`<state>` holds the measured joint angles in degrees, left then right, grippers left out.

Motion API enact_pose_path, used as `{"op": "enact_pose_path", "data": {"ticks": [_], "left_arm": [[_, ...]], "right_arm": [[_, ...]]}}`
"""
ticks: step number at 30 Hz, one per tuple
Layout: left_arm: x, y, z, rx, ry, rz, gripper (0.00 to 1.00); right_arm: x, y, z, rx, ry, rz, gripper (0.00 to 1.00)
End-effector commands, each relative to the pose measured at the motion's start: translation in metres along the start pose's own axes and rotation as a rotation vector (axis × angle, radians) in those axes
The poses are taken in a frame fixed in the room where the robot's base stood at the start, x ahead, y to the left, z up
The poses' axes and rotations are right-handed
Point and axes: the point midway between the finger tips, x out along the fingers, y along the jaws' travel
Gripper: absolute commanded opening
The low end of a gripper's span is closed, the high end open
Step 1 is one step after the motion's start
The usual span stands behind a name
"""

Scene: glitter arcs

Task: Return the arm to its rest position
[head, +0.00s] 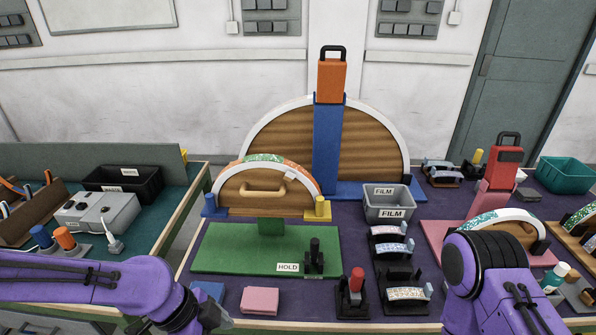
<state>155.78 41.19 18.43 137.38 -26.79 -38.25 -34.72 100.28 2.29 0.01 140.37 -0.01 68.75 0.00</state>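My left arm (90,280) comes in low from the left, and its wrist (205,310) bends down near the bottom edge, left of the pink cloth. My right arm (490,272) stands at the lower right, in front of the white arc with glitter bits on the pink stand. The fingers of both grippers do not show, so I cannot see whether either holds anything.
A larger arc with a blue post (327,150) stands behind. A grey FILM bin (388,205), a pink cloth (259,301) and a red-knobbed clamp (356,282) are nearby.

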Motion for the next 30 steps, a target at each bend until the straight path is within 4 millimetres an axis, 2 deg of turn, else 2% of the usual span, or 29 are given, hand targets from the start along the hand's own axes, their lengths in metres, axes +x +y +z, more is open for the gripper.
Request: {"op": "enact_pose_path", "data": {"ticks": [8, 13, 14, 17, 19, 21, 24, 27, 30], "left_arm": [[0.055, 0.007, 0.014, -0.404, 0.060, 0.021, 0.92], [0.103, 0.012, 0.044, -0.800, 0.071, -0.026, 0.92], [0.113, 0.013, 0.053, -0.884, 0.066, -0.045, 0.92], [0.146, 0.022, 0.097, -1.199, 0.036, -0.162, 0.92], [0.166, 0.034, 0.142, -1.426, 0.002, -0.309, 0.92], [0.174, 0.048, 0.187, -1.602, -0.022, -0.488, 0.92], [0.170, 0.064, 0.234, -1.739, -0.027, -0.719, 0.92], [0.163, 0.071, 0.256, -1.784, -0.014, -0.845, 0.92], [0.163, 0.071, 0.256, -1.784, -0.014, -0.845, 0.92]], "right_arm": [[0.000, 0.000, 0.000, 0.000, 0.000, 0.000, 0.00], [0.000, 0.000, 0.000, 0.000, 0.000, 0.000, 0.00], [0.000, 0.000, 0.000, 0.000, 0.000, 0.000, 0.00], [0.000, 0.000, 0.000, 0.000, 0.000, 0.000, 0.00], [0.000, 0.000, 0.000, 0.000, 0.000, 0.000, 0.00], [0.000, 0.000, 0.000, 0.000, 0.000, 0.000, 0.00], [0.000, 0.000, 0.000, 0.000, 0.000, 0.000, 0.00], [0.000, 0.000, 0.000, 0.000, 0.000, 0.000, 0.00], [0.000, 0.000, 0.000, 0.000, 0.000, 0.000, 0.00]]}}
